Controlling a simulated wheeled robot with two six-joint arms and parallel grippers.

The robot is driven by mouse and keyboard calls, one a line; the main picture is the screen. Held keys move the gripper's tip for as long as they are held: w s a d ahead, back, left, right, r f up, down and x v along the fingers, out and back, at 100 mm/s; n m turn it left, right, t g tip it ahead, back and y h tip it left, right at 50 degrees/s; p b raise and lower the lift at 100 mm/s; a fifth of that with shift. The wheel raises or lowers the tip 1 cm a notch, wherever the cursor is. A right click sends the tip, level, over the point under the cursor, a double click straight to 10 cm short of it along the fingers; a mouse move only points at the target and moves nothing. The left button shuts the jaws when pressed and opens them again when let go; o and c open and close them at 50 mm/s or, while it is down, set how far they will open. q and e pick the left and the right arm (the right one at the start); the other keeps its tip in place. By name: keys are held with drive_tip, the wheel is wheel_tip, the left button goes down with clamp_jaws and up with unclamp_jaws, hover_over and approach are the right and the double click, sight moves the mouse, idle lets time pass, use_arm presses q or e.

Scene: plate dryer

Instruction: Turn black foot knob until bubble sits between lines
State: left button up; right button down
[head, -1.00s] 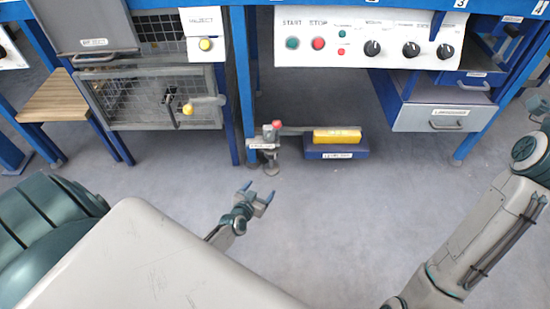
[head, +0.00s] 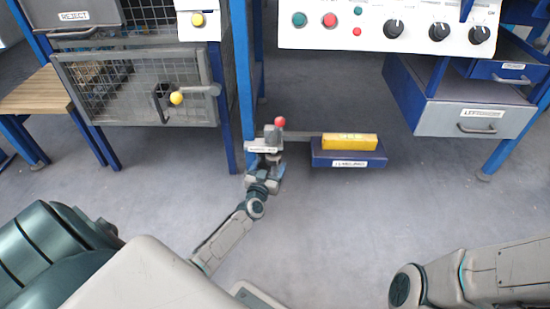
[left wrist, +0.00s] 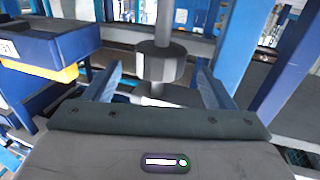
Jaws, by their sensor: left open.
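The dark foot knob (left wrist: 160,62) is a short thick cylinder on a grey rod in the left wrist view. My left gripper (head: 264,170) is at the foot assembly beside the blue post. In the left wrist view its fingers (left wrist: 158,78) are open, one on each side of the rod and knob, with gaps showing. In the head view the gripper partly hides the knob. A yellow bar (head: 350,141) sits on a labelled blue block (head: 348,160) to the right of the foot; I cannot make out a bubble or lines. My right gripper is out of view.
A red ball-topped handle (head: 280,121) stands just above the foot. A blue leg (head: 243,90) rises close to its left. A wire-mesh box (head: 140,88) is at left, drawers (head: 470,115) at right.

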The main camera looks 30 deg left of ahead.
sight(275, 154)
use_arm(q)
drive_tip(key=b+x, duration=0.2)
drive_tip(key=x, duration=0.3)
drive_tip(key=shift+w+a+f, duration=0.1)
drive_tip(key=shift+w+f, duration=0.05)
drive_tip(key=shift+w, duration=0.2)
drive_tip(key=shift+w+a+b, duration=0.15)
drive_tip(key=shift+w+b, duration=0.2)
drive_tip(key=shift+w, duration=0.05)
